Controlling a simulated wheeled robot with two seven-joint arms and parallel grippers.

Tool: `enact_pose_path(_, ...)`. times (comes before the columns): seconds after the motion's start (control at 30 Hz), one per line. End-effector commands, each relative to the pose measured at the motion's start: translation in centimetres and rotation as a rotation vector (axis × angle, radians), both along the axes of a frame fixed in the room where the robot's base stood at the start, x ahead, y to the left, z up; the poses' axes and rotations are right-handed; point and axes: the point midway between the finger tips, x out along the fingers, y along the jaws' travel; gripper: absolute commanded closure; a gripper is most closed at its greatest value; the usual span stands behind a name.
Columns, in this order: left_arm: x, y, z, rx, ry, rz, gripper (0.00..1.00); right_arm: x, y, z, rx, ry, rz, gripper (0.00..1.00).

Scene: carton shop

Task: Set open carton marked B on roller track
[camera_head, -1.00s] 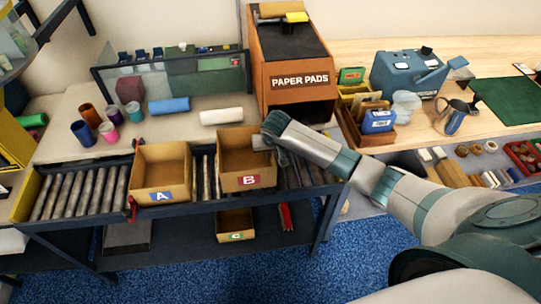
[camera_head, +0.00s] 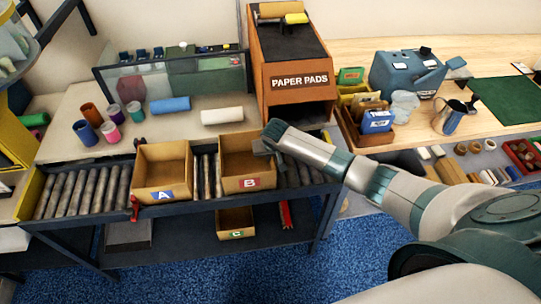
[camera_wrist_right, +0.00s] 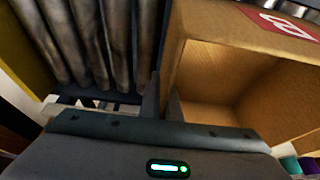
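The open carton marked B (camera_head: 248,184) is upright on the roller track (camera_head: 85,193), right of carton A, its red label facing front. Its inside looks empty. My right gripper (camera_head: 263,147) is at the carton's right wall. In the right wrist view, the two dark fingers (camera_wrist_right: 163,105) are close together on either side of the wall of carton B (camera_wrist_right: 215,60), shut on it. The track's rollers show beside it. My left gripper is not in view.
Open carton A (camera_head: 162,180) stands left of carton B, with a narrow strip of rollers between them. A carton marked C (camera_head: 236,232) sits on the shelf below. The PAPER PADS box (camera_head: 292,85) stands behind. Rollers at the left end are clear.

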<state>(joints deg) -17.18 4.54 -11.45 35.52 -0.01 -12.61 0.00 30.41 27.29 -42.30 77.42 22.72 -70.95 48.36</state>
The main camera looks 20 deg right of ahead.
Motion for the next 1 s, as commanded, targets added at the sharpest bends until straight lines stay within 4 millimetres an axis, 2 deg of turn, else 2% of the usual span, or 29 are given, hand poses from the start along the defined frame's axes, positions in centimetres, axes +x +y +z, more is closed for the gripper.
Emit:
enact_pose_path(0.27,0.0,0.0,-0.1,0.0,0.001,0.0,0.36,0.0,0.0,-0.3,0.001,0.0,0.0,1.0)
enact_pose_path(0.37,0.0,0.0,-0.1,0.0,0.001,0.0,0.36,0.0,0.0,-0.3,0.0,0.0,0.0,0.8)
enact_pose_path(0.4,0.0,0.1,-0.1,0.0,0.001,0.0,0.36,0.0,0.0,-0.3,0.0,0.0,0.0,0.78)
enact_pose_path(0.73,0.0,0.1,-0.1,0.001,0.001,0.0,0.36,0.0,0.0,-0.1,0.0,-0.001,0.0,0.78)
enact_pose_path(1.0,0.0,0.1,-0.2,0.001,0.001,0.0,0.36,-0.4,0.2,1.2,0.002,-0.003,0.001,0.78)
